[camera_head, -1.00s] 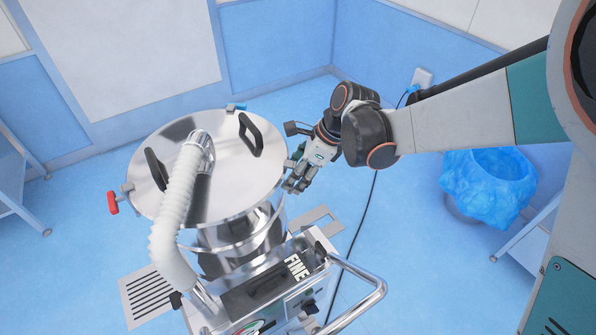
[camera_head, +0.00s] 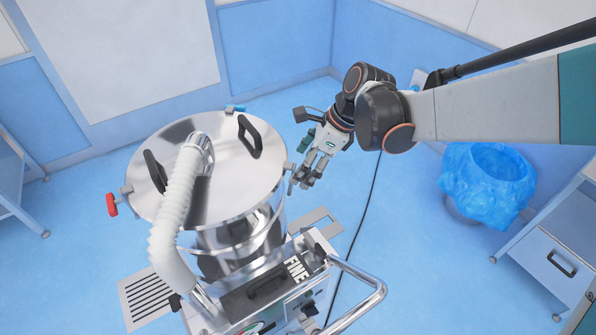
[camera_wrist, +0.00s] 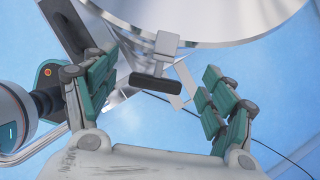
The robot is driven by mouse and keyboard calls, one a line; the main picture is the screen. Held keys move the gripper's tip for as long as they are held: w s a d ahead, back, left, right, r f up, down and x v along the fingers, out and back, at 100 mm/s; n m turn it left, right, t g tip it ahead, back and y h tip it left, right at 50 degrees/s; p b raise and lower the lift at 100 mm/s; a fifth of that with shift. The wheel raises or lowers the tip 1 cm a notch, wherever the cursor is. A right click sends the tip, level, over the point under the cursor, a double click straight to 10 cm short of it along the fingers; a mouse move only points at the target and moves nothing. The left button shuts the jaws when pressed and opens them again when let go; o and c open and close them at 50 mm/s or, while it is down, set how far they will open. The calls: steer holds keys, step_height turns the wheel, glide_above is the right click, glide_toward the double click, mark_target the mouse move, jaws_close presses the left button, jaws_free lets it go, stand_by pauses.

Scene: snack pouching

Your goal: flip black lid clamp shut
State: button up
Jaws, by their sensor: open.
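The black lid clamp (camera_wrist: 155,82) shows in the wrist view as a dark bar on a metal bracket at the rim of the steel drum (camera_wrist: 225,22). It sticks out from the drum wall, between the spread green-padded fingers of my gripper (camera_wrist: 160,68), and neither finger appears to touch it. In the head view, my gripper (camera_head: 304,176) is open at the right side of the drum, just off the lid (camera_head: 225,185). The black clamp is hard to make out there beside the fingers.
A red clamp (camera_head: 111,204) and a blue clamp (camera_head: 236,107) sit on the lid rim. A white hose (camera_head: 178,205) rises from the lid, which has black handles. A machine with a metal rail (camera_head: 372,300) stands in front. A blue-lined bin (camera_head: 485,185) is at right.

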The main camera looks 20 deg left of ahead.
steer(key=v, duration=0.7)
steer(key=shift+r, duration=0.1)
steer(key=c, duration=0.3)
steer(key=shift+w+d+f, duration=0.1)
steer(key=shift+d+f, duration=0.1)
steer(key=shift+d, duration=0.1)
steer(key=c, duration=0.5)
steer(key=d+f, duration=0.1)
steer(key=d, duration=0.1)
steer(key=w+d+y, duration=0.1)
steer(key=d, duration=0.1)
steer(key=d+f+y+p, duration=0.1)
steer(key=d, duration=0.1)
steer(key=shift+w+d+f+g, duration=0.1)
steer(key=shift+w+f+g, duration=0.2)
steer(key=shift+f, duration=0.05)
jaws_close()
steer(key=d+f+y, duration=0.2)
steer(key=d+y, duration=0.1)
steer(key=d, duration=0.4)
steer(key=s+a+f+b, duration=0.2)
steer(key=a+f, duration=0.3)
steer(key=a, duration=0.6)
steer(key=shift+a, duration=0.35)
